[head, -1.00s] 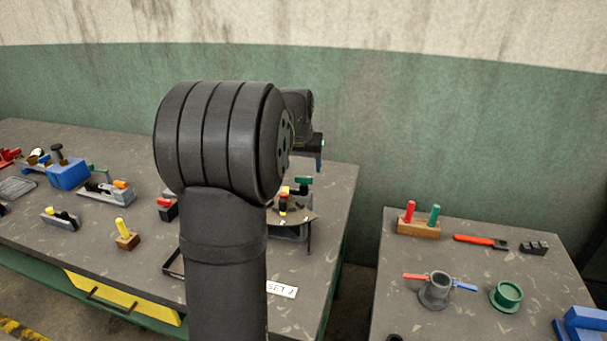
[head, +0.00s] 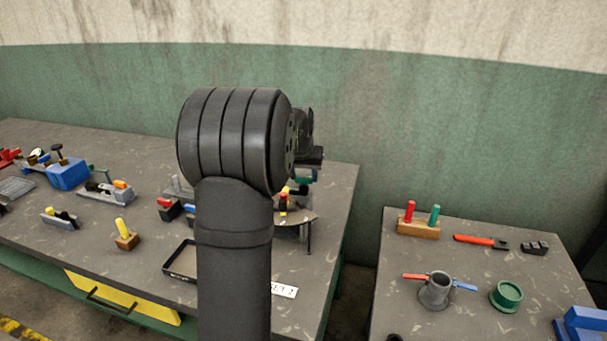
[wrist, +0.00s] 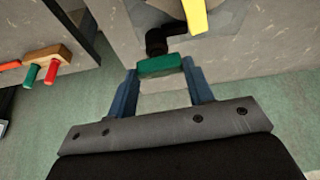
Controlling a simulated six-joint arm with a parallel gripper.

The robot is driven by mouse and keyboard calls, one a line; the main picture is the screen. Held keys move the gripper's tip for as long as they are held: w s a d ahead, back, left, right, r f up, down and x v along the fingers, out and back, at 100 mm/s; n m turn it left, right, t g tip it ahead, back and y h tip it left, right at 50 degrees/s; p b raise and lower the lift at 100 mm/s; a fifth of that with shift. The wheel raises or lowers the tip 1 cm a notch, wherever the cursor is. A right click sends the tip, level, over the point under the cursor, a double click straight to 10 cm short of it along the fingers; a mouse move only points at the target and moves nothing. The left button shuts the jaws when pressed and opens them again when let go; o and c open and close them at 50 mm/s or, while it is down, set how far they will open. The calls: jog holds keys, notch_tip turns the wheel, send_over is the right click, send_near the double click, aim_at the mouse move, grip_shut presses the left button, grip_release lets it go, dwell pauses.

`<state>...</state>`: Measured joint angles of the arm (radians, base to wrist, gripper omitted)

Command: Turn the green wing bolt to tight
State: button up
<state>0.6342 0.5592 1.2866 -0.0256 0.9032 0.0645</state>
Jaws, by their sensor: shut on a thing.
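The green wing bolt (wrist: 160,65) shows in the wrist view between the two blue fingers of my gripper (wrist: 160,82). The fingers are shut on its two ends. A dark round part and a yellow piece are just beyond it. In the head view, my own arm hides most of the gripper and the fixture; a bit of the green wing bolt (head: 305,176) shows under the gripper, above the grey stand (head: 290,231) near the right end of the long bench. I cannot read how tight the bolt is.
A black tray (head: 180,262) and a white label (head: 284,291) lie near the bench front. A wooden block with red and green pegs (head: 418,229), a red-handled tool (head: 480,241) and a green cup (head: 506,296) stand on the separate right table. A gap parts the tables.

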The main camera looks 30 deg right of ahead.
jog(key=shift+o, duration=0.2)
jog(key=shift+m+g, duration=0.3)
jog(key=shift+m, duration=0.4)
jog(key=o, duration=1)
jog(key=shift+c, duration=0.2)
jog(key=v, duration=1.7)
jog(key=shift+a, duration=0.4)
jog(key=shift+s+r, duration=0.1)
jog(key=x, duration=1.7)
jog(key=shift+d, duration=0.4)
